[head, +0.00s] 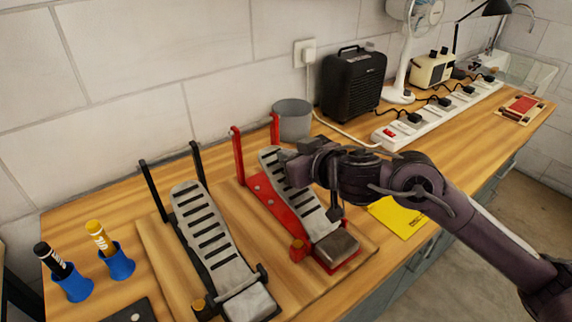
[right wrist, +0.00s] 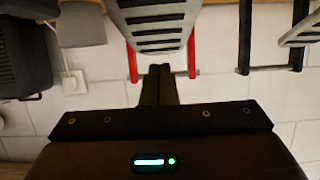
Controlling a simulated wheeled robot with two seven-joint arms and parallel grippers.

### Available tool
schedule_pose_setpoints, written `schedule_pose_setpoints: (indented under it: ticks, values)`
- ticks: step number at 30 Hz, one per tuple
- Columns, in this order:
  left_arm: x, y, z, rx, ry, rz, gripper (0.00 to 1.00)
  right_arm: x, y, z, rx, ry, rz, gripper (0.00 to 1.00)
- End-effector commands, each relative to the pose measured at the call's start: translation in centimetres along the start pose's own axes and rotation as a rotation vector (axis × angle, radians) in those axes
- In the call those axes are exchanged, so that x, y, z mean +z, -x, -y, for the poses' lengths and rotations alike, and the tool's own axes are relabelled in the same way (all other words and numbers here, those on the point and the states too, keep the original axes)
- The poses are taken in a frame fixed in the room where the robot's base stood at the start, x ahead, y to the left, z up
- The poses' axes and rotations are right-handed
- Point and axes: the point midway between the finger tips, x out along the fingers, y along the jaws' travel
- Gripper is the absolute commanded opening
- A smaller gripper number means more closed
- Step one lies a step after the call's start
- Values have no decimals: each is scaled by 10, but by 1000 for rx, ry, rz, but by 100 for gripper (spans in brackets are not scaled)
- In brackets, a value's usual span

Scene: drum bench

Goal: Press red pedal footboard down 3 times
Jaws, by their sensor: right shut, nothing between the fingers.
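The red pedal has a grey slotted footboard (head: 293,190) on a red base (head: 268,198), with two red uprights at its far end. The footboard is tilted, its far end raised. My right gripper (head: 284,156) is shut and empty, at the upper part of this footboard and partly covering it. I cannot tell whether it touches. In the right wrist view the shut fingers (right wrist: 160,70) point at the footboard's end (right wrist: 157,45), between the red uprights. My left gripper is out of view.
A black pedal (head: 207,235) stands left of the red one. A grey cup (head: 293,120) and black amplifier (head: 352,83) are behind. A power strip (head: 430,118) runs right. A yellow sheet (head: 398,216) lies under my right arm. Blue holders with markers (head: 73,285) stand at the left.

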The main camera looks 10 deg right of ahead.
Motion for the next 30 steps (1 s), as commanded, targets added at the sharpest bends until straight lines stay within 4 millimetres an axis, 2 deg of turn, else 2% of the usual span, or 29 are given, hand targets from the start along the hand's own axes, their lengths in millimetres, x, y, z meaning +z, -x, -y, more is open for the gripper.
schedule_pose_setpoints:
  ticks: [1, 5, 19, 23, 30]
  values:
    - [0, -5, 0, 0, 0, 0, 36, 10, -6, 0, 0, -2, 3, 0]
    - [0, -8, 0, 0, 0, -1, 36, 17, -14, 0, 0, -1, 2, 0]
    - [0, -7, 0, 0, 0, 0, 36, 19, -18, 0, 1, -1, 2, 0]
    - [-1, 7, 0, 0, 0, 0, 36, 16, -20, -1, 2, -4, 28, 0]
    - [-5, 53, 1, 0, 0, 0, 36, 24, -33, -1, 1, -6, 142, 0]
